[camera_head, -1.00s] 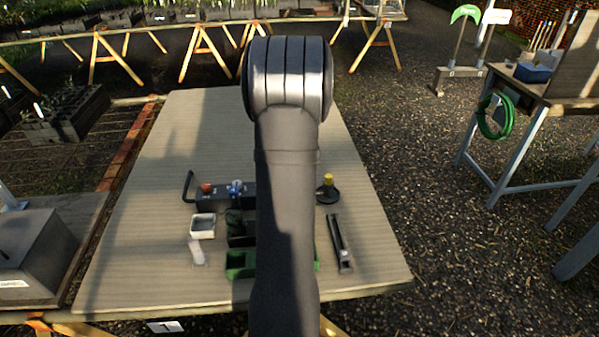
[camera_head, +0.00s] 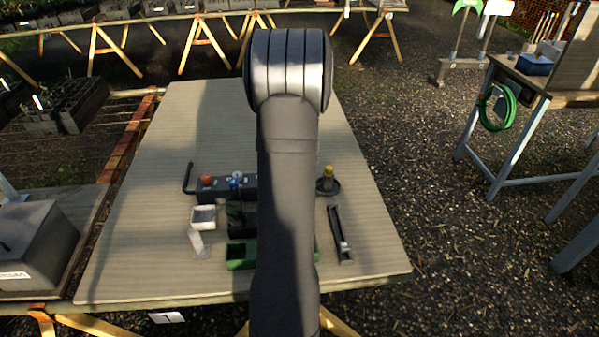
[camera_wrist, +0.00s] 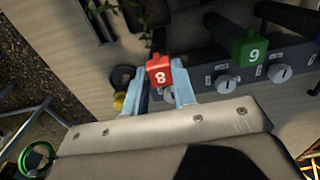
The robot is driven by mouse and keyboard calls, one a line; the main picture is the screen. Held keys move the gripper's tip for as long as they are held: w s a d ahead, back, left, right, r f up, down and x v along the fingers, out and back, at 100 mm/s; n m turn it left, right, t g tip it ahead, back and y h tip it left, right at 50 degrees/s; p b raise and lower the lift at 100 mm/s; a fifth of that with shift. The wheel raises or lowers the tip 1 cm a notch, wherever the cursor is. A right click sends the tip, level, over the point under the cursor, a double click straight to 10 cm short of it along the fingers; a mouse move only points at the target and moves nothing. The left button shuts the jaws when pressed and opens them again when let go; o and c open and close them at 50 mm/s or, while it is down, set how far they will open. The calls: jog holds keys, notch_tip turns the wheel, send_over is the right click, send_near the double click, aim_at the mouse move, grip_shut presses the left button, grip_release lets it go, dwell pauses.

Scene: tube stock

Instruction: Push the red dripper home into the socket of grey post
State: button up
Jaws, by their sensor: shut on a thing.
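In the wrist view the red dripper (camera_wrist: 158,71), a small block marked 8, sits between the two pale fingers of my gripper (camera_wrist: 158,88). The gripper is shut on it. Just behind it in the picture runs a dark grey bar (camera_wrist: 204,56) with white labels and round knobs. Whether the dripper touches the bar or is in a socket, I cannot tell. I cannot pick out the grey post for certain. In the head view my own arm hides the gripper and the red dripper.
A green block (camera_wrist: 250,50) marked 9 stands on the bar, right of the dripper. In the head view a white tray (camera_head: 203,215), a green tray (camera_head: 240,253), a yellow-topped piece (camera_head: 328,172) and a dark narrow holder (camera_head: 341,236) lie around my arm.

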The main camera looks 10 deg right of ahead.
jog(key=shift+f, duration=0.2)
jog(key=o, duration=1)
jog(key=shift+o, duration=0.2)
notch_tip(320, 180, up, 18)
jog(key=shift+f, duration=0.25)
jog(key=shift+f, duration=0.1)
notch_tip(320, 180, down, 17)
jog(key=shift+f, duration=0.15)
dwell(0.4)
